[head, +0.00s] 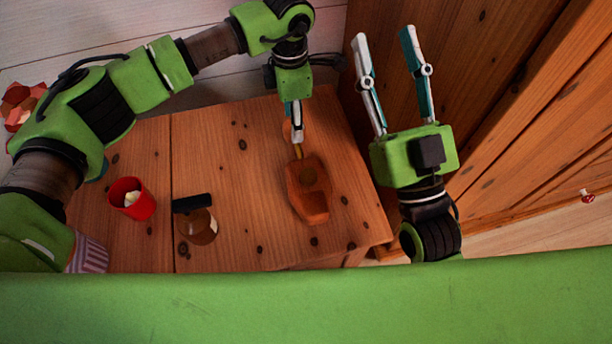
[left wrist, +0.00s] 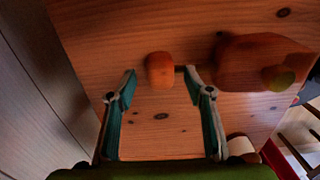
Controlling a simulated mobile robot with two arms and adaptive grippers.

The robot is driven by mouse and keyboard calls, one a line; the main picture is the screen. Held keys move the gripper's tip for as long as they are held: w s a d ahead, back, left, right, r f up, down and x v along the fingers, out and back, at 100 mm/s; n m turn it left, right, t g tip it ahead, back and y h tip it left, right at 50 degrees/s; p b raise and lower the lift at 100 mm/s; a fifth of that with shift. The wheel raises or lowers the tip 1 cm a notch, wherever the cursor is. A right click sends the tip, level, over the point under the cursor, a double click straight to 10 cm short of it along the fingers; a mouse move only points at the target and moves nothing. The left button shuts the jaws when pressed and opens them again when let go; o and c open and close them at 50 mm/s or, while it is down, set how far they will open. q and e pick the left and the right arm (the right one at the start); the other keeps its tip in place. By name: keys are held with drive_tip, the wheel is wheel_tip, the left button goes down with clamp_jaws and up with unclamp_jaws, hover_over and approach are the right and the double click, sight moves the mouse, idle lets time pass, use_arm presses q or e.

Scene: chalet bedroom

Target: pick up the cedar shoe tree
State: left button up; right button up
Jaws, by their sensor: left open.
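The cedar shoe tree is an orange-brown wooden form lying on the wooden table top. Its larger toe part (head: 309,190) has a round hole, and a thin yellowish rod leads from it to a small rounded heel block. In the left wrist view the heel block (left wrist: 160,71) shows between my finger lines, with the toe part (left wrist: 245,62) to its right. My left gripper (head: 297,138) is open over the heel end and partly hides it in the head view; contact cannot be told. My right gripper (head: 384,38) is open and empty, right of the table.
The wooden table (head: 240,140) also holds a red cup (head: 140,207) with something pale inside and a round brownish item (head: 202,230) with a black bar. A striped item (head: 88,256) is at the lower left. Wooden panelling (head: 520,60) rises at the right.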

use_arm(q)
drive_tip(key=shift+f, duration=0.25)
clamp_jaws()
drive_tip(key=shift+r, duration=0.1)
